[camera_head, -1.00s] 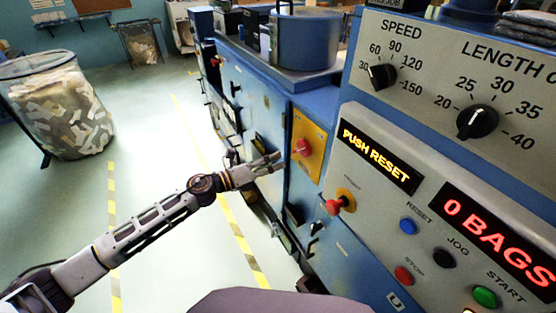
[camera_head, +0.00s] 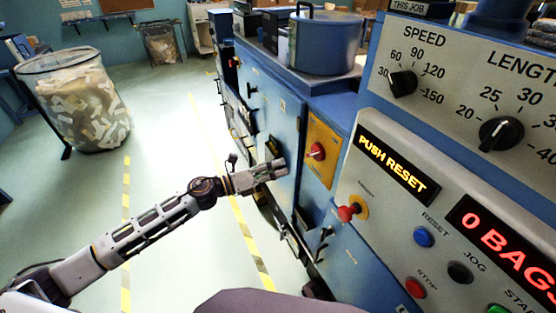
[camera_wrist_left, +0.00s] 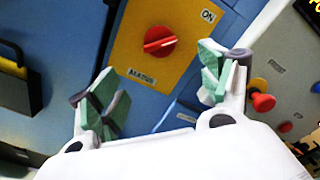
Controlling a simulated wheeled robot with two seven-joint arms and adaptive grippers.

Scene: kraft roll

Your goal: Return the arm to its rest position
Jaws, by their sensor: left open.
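My left arm (camera_head: 140,225) reaches in from the left in the head view. Its gripper (camera_head: 276,170) is beside the blue machine, a little left of and below the red rotary switch (camera_head: 317,151) on the yellow plate (camera_head: 322,132). In the left wrist view the gripper (camera_wrist_left: 158,90) is open and empty, its green-padded fingers apart. Between and beyond them are the red switch (camera_wrist_left: 160,41) and the yellow plate (camera_wrist_left: 140,72), which carries an "ON" label. I see no contact with the switch. My right gripper is not in view.
The control panel has a red knob (camera_head: 346,213), a blue reset button (camera_head: 423,237), a red stop button (camera_head: 415,288) and displays reading "PUSH RESET" (camera_head: 398,165) and "0 BAGS" (camera_head: 510,245). A mesh bin (camera_head: 75,105) stands at left. Open floor (camera_head: 170,130) lies left of the machine.

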